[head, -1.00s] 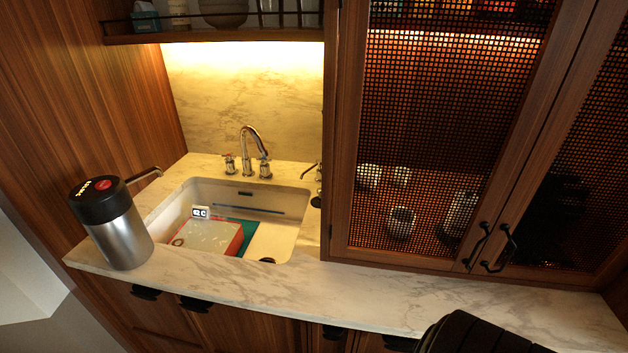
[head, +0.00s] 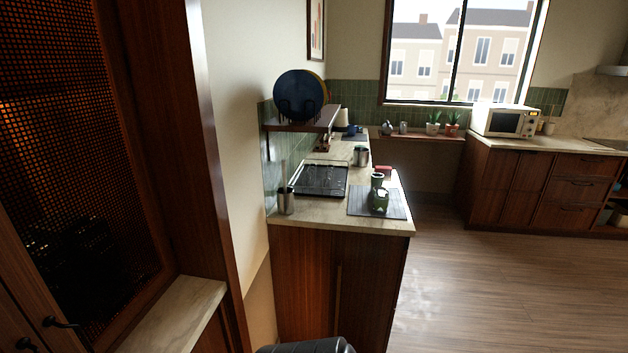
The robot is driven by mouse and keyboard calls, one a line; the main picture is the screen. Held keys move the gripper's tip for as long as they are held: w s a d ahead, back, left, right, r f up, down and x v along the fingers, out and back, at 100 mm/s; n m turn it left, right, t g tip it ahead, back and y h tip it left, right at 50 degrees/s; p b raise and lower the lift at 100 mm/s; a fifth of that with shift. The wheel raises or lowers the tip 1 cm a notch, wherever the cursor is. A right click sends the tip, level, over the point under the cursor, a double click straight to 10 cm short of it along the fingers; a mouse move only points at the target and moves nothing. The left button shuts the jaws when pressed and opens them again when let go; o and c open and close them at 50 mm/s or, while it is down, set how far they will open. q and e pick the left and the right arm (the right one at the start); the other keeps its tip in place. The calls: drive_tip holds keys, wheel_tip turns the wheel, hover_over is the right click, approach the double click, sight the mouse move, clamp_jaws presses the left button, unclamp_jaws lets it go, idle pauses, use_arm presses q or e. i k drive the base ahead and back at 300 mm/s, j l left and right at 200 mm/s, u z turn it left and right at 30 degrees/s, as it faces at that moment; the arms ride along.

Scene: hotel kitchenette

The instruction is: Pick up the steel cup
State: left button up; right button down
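Neither of my grippers shows in the head view. Only a dark rounded shape shows at the bottom edge, and I cannot tell what part it is.
A black tray or rack (head: 320,181) lies beside the cup. A dark mat (head: 398,206) holds a green object (head: 379,200). A shelf (head: 300,124) overhangs the counter. A wooden cabinet (head: 60,190) stands close on the left. The floor (head: 480,290) right of the counter is clear.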

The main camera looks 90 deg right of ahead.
sight(377, 179)
drive_tip(key=z, duration=3.25)
drive_tip(key=i+l+z, duration=0.1)
drive_tip(key=i+l, duration=1.15)
